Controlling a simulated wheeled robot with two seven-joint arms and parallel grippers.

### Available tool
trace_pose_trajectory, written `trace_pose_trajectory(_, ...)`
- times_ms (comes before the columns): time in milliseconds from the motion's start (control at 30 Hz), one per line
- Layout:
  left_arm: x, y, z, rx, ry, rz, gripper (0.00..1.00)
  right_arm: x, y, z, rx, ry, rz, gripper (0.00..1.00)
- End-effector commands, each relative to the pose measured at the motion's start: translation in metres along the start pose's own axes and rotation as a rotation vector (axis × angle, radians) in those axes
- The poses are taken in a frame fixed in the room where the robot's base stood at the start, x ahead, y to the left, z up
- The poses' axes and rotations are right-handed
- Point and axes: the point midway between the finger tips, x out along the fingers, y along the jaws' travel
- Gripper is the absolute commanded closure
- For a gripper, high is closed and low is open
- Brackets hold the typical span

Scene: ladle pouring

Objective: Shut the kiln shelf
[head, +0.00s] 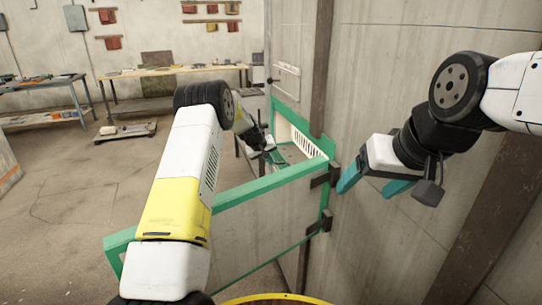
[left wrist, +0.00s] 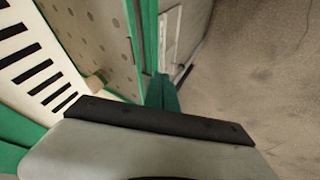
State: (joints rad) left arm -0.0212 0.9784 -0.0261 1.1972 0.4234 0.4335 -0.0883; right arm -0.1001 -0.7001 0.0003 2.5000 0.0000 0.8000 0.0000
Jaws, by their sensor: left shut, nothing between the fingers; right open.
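The kiln (head: 330,148) is a green-framed opening in the grey wall, with a white slotted panel (head: 298,138) inside. Its grey door (head: 255,228) with green edges stands swung open on dark hinges at the right. I cannot clearly tell the shelf apart from the inner parts. My left gripper (head: 268,146) is shut and empty at the kiln opening, beyond the open door and partly hidden by my arm. In the left wrist view its teal fingertips (left wrist: 162,94) are together beside a perforated panel (left wrist: 105,40) and the slotted panel (left wrist: 32,62). My right gripper (head: 368,186) is open and empty, right of the hinges.
A yellow rim (head: 275,298) shows at the bottom edge. Workbenches (head: 170,71) stand at the back, with a low cart (head: 125,131) on the floor. The floor at left is mostly clear. The wall (head: 400,60) bounds the right side.

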Motion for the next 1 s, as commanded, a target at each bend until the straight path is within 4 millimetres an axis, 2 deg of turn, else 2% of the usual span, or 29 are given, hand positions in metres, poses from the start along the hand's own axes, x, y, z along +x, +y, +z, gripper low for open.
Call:
trace_pose_trajectory(100, -0.018, 0.001, 0.0, 0.001, 0.0, 0.001, 1.0, 0.0, 0.0, 0.0, 0.0, 0.0, 0.0, 0.26)
trace_pose_trajectory(200, -0.027, 0.001, 0.001, 0.002, -0.001, 0.001, 1.0, 0.0, 0.0, 0.0, 0.0, 0.0, 0.0, 0.26)
trace_pose_trajectory(267, -0.028, -0.002, 0.004, -0.011, -0.012, 0.001, 1.0, 0.0, 0.0, 0.0, 0.0, 0.0, 0.0, 0.26)
trace_pose_trajectory(333, -0.023, -0.012, 0.021, -0.075, -0.063, 0.007, 1.0, 0.0, 0.0, 0.0, 0.0, 0.0, 0.0, 0.26)
trace_pose_trajectory(367, -0.019, -0.019, 0.034, -0.124, -0.101, 0.013, 1.0, 0.0, 0.0, 0.0, 0.0, 0.0, 0.0, 0.26)
trace_pose_trajectory(433, -0.007, -0.038, 0.075, -0.295, -0.227, 0.037, 1.0, 0.0, 0.0, 0.0, 0.0, 0.0, 0.0, 0.26)
trace_pose_trajectory(500, 0.001, -0.051, 0.125, -0.529, -0.393, 0.083, 1.0, 0.0, 0.0, 0.0, 0.0, 0.0, 0.0, 0.26)
trace_pose_trajectory(600, -0.001, -0.056, 0.184, -0.908, -0.632, 0.187, 1.0, 0.0, 0.0, 0.0, 0.0, 0.0, 0.0, 0.26)
trace_pose_trajectory(667, -0.009, -0.052, 0.203, -1.122, -0.756, 0.268, 1.0, 0.0, 0.0, 0.0, 0.0, 0.0, 0.0, 0.26)
trace_pose_trajectory(733, -0.019, -0.051, 0.211, -1.343, -0.874, 0.371, 1.0, 0.0, 0.0, 0.0, 0.0, 0.0, 0.0, 0.26)
trace_pose_trajectory(800, -0.028, -0.051, 0.209, -1.519, -0.96, 0.473, 1.0, 0.0, 0.0, 0.0, 0.0, 0.0, 0.0, 0.26)
trace_pose_trajectory(900, -0.039, -0.057, 0.201, -1.687, -1.035, 0.594, 1.0, 0.0, 0.0, 0.0, 0.0, 0.0, 0.0, 0.26)
trace_pose_trajectory(1000, -0.044, -0.06, 0.194, -1.767, -1.068, 0.663, 1.0, 0.0, 0.0, 0.0, 0.0, 0.0, 0.0, 0.26)
